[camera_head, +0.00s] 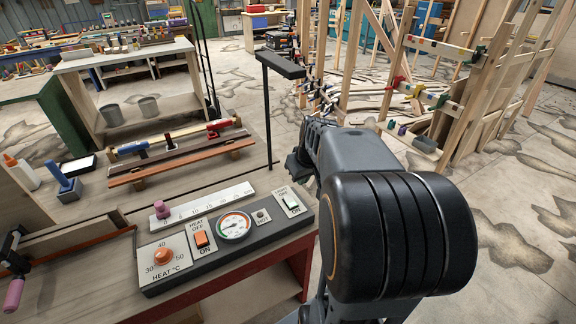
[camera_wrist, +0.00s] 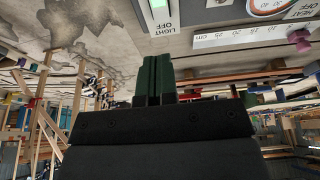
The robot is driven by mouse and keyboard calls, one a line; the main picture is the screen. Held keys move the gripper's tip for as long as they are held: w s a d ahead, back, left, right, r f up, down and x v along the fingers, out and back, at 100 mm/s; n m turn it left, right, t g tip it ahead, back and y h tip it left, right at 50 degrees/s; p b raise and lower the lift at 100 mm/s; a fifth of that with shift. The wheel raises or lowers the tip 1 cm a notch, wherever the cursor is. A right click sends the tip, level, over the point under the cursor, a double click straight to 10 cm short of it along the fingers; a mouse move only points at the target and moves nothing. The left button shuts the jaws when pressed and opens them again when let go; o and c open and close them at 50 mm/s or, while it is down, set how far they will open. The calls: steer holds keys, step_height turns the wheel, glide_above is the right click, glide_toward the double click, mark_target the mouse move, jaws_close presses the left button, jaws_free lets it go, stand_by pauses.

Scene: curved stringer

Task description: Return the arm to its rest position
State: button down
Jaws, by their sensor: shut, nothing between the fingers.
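My arm rises at the right of the head view, with its large black joint (camera_head: 400,235) close to the camera and a grey link behind it. My gripper's dark green fingers (camera_wrist: 155,78) stand together in the middle of the wrist view, shut and empty. In the head view the gripper is mostly hidden behind the arm link. The fingers are apart from the control panel (camera_head: 235,230). The light switch (camera_head: 290,203) is at the panel's right end; it also shows at the top of the wrist view (camera_wrist: 160,15).
The panel carries an orange heat knob (camera_head: 164,256), a heat switch (camera_head: 201,240) and a round gauge (camera_head: 234,226). A scale with a pink slider (camera_head: 161,209) lies behind. A black post (camera_head: 267,115) stands near my arm.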

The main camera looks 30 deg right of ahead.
steer(key=s+a, duration=0.4)
steer(key=a, duration=0.4)
steer(key=s+a, duration=0.5)
steer(key=a, duration=0.4)
steer(key=shift+n, duration=0.4)
steer(key=shift+r, duration=0.1)
